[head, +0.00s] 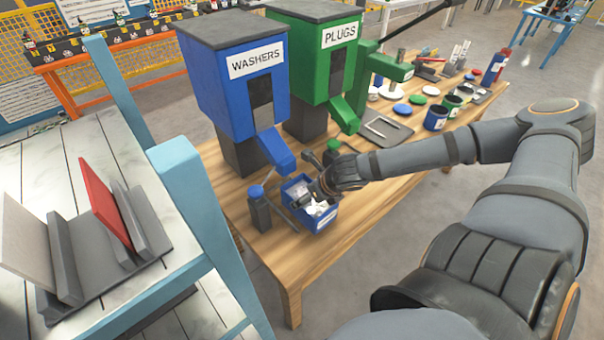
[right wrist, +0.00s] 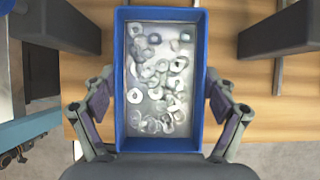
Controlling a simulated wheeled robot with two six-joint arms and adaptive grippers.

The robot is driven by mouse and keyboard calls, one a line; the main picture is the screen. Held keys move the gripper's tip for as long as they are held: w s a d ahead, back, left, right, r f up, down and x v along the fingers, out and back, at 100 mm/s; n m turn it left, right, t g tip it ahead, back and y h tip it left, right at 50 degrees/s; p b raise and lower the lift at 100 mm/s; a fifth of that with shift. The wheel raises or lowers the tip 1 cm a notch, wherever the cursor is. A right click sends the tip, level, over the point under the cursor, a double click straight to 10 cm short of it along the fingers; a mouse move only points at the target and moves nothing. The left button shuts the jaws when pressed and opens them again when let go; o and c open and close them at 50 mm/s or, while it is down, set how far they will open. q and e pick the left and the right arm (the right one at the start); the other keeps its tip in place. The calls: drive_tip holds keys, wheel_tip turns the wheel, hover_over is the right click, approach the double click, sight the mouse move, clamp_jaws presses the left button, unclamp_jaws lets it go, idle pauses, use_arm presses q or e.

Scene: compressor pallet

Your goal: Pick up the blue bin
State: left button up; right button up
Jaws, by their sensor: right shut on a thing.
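The blue bin (head: 323,217) is a small open box with several pale washers inside. It is at the near end of the wooden table, in front of the blue washer dispenser's chute. In the right wrist view the bin (right wrist: 121,100) lies between my right gripper's two fingers, one at each long side wall. My right gripper (head: 312,193) is shut on the bin; it also shows in the right wrist view (right wrist: 161,108). I cannot tell whether the bin touches the table. My left gripper is not in view.
The blue WASHERS dispenser (head: 236,95) and green PLUGS dispenser (head: 325,70) stand behind the bin. A dark bottle with a blue cap (head: 259,208) is left of it. A light blue frame (head: 190,190) rises at left. The wooden table (head: 375,195) is clear right of the bin.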

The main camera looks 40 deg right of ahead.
sight(327, 219)
drive_tip(key=s+p, duration=0.1)
drive_tip(key=p, duration=0.1)
drive_tip(key=s+r+p, duration=0.1)
drive_tip(key=s+p, duration=0.3)
drive_tip(key=shift+d+r, duration=0.2)
drive_tip(key=shift+d, duration=0.05)
drive_tip(key=s+p, duration=0.2)
drive_tip(key=s, duration=0.1)
drive_tip(key=s+p, duration=0.2)
drive_tip(key=shift+d+f, duration=0.15)
drive_tip(key=shift+f, duration=0.25)
drive_tip(key=f+b, duration=0.2)
drive_tip(key=f, duration=0.1)
drive_tip(key=shift+s, duration=0.35)
drive_tip(key=shift+r, duration=0.2)
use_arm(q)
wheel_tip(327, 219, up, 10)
use_arm(e)
drive_tip(key=shift+s, duration=0.1)
